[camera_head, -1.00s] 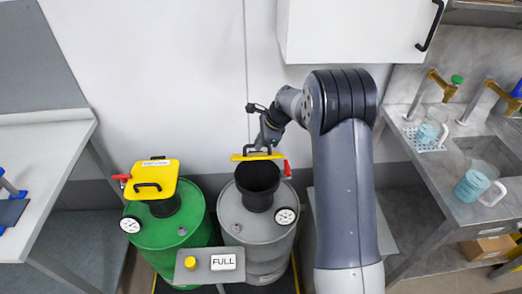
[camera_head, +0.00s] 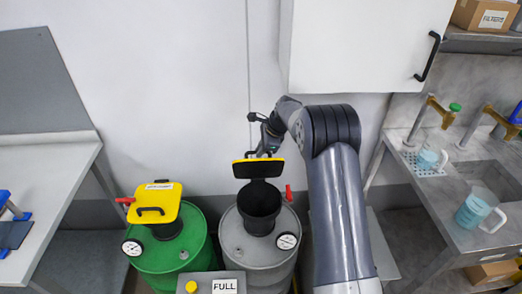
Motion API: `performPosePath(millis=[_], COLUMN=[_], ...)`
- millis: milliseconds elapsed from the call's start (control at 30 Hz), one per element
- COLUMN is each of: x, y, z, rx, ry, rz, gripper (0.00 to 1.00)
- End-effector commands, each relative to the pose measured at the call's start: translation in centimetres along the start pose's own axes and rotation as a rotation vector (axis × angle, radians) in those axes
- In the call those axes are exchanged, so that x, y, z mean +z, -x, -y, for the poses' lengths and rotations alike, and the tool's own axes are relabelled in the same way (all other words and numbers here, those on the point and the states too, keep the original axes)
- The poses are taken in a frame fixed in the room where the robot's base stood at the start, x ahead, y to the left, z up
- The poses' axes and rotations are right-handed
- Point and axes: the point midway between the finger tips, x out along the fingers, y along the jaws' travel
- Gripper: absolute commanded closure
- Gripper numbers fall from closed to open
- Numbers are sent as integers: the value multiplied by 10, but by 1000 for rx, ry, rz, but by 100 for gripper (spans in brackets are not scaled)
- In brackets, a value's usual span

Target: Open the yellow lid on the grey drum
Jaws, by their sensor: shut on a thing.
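The grey drum (camera_head: 240,243) stands at the center with a black neck (camera_head: 261,222) that is open at the top. Its yellow lid (camera_head: 258,159) stands raised behind the neck, with its dark underside facing me and a yellow edge showing. My gripper (camera_head: 266,150) is behind the upper part of the lid and shut, apparently on the lid's handle. The lid hides the fingertips and the handle. A red lever (camera_head: 289,193) sits at the right of the neck.
A green drum (camera_head: 172,258) with a shut yellow lid (camera_head: 154,203) stands at left. A panel with a FULL sign (camera_head: 224,286) is in front. A white cabinet (camera_head: 360,50) hangs above my arm. Benches flank both sides; the right one holds mugs (camera_head: 474,211).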

Motion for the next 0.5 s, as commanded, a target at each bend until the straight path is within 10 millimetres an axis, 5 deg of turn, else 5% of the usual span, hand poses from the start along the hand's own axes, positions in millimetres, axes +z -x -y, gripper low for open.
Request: performPosePath(millis=[200,233,500], x=[-5,-5,-3], y=[-8,-8,-5], z=[-6,-6,-4], rx=[15,15,10], ry=[-6,-6,-3], rz=[-6,-6,-3], gripper=[100,85,66])
